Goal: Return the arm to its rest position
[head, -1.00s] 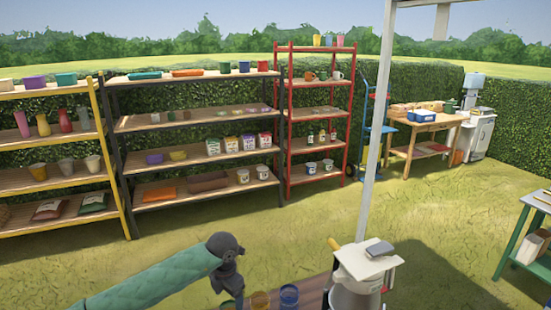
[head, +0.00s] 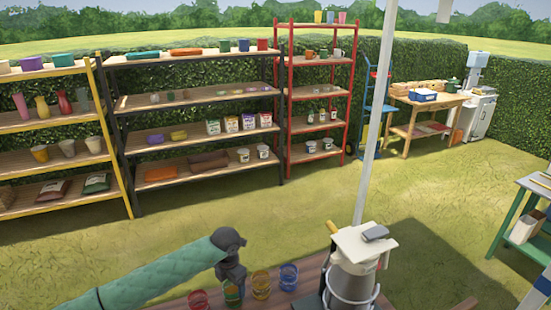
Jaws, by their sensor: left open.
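My left arm, in a teal quilted sleeve, comes in from the lower left of the head view. Its dark left gripper (head: 232,282) is open and points down at a wooden table's (head: 306,285) near area. It overlaps a green glass (head: 232,294) in the picture; I cannot tell whether they touch. The fingertips are hard to make out against the glass. My right arm and gripper are not in view.
A red glass (head: 198,300), an amber glass (head: 261,284) and a blue glass (head: 288,276) stand near the gripper. Stocked shelves (head: 195,95) line the hedge; grass between is clear.

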